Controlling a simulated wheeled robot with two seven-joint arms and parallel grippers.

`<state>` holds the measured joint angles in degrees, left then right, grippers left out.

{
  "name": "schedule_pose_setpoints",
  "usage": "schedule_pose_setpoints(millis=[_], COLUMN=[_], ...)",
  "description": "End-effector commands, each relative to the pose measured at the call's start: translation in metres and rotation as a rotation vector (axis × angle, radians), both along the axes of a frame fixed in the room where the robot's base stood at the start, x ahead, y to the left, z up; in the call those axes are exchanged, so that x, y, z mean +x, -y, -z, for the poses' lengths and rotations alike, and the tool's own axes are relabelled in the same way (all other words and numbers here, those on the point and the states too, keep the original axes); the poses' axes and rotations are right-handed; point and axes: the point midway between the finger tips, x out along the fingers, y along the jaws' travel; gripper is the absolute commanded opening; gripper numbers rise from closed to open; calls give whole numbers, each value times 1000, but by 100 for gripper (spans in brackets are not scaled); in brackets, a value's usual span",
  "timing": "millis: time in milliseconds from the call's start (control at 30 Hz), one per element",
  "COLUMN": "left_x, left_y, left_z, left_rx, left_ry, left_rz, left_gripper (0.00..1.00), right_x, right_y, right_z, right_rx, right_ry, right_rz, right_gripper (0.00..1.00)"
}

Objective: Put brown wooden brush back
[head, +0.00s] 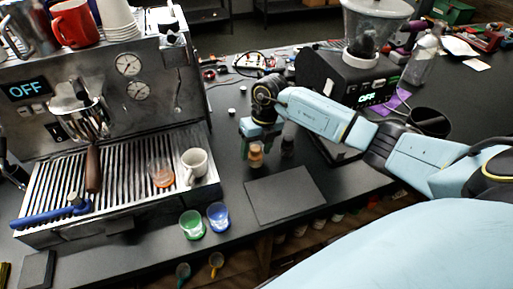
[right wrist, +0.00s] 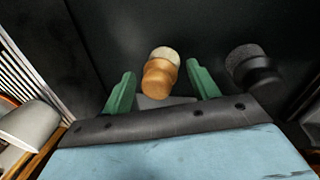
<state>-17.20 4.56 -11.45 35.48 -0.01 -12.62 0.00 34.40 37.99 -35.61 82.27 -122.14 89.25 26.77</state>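The brown wooden brush (head: 255,155) stands on the dark counter behind the flat dark mat, with a pale top end. In the right wrist view the brush (right wrist: 160,74) is between the two green fingers, with a gap on each side. My right gripper (head: 256,132) is open and low at the brush; the right wrist view shows its spread fingers (right wrist: 162,88). I cannot tell how far down the fingers reach along the brush. My left gripper is not in view.
A black round-topped tool (right wrist: 255,68) stands close right of the fingers. The flat dark mat (head: 284,194) lies in front. The espresso machine (head: 120,200) with a white cup (head: 195,163) is left; green (head: 191,224) and blue (head: 218,215) cups stand near the counter edge. A grinder (head: 345,80) is behind.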

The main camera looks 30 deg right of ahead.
Motion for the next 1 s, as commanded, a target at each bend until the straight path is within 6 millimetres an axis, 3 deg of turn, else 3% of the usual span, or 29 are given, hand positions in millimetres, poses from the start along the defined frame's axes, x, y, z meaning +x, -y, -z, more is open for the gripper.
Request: schedule_pose_setpoints(millis=[367, 800, 1000], left_x=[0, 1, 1], left_y=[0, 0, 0], left_z=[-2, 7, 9], left_rx=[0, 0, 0], left_ry=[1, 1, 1], left_rz=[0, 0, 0], left_gripper=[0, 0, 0], right_x=[1, 0, -2], right_y=[1, 18, 22], right_z=[-8, -93, -116], right_rx=[0, -1, 0], right_ry=[3, 5, 1], right_rz=[1, 0, 0], right_gripper=[60, 60, 60])
